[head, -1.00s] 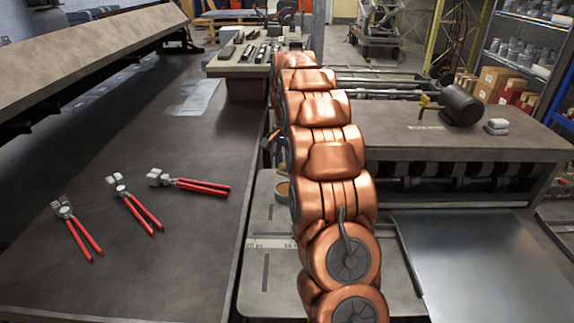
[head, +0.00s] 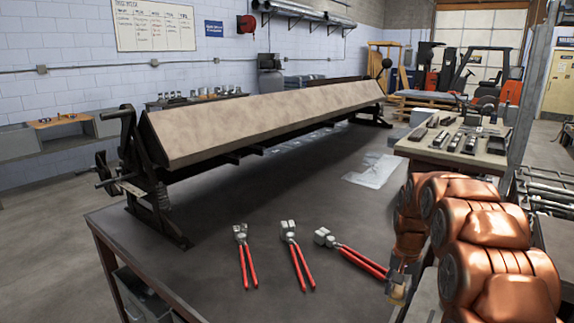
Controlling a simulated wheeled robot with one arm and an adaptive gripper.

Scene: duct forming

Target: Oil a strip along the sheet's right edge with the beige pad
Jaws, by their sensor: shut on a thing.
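My gripper (head: 402,278) is at the lower right of the head view, at the end of my copper-coloured arm, over the right edge of the dark bench. It is shut on a small beige thing, which looks like the beige pad (head: 397,293); the fingers and the small size hide most of it. The metal sheet that lay at the lower right before is out of view now. My arm covers much of the right side.
Several red-handled pliers (head: 299,262) lie on the dark bench (head: 190,270). A long beige-faced folding machine (head: 260,120) stands along its back. A pale flat piece (head: 373,170) lies beyond the pliers. A tool table (head: 450,150) stands at the right.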

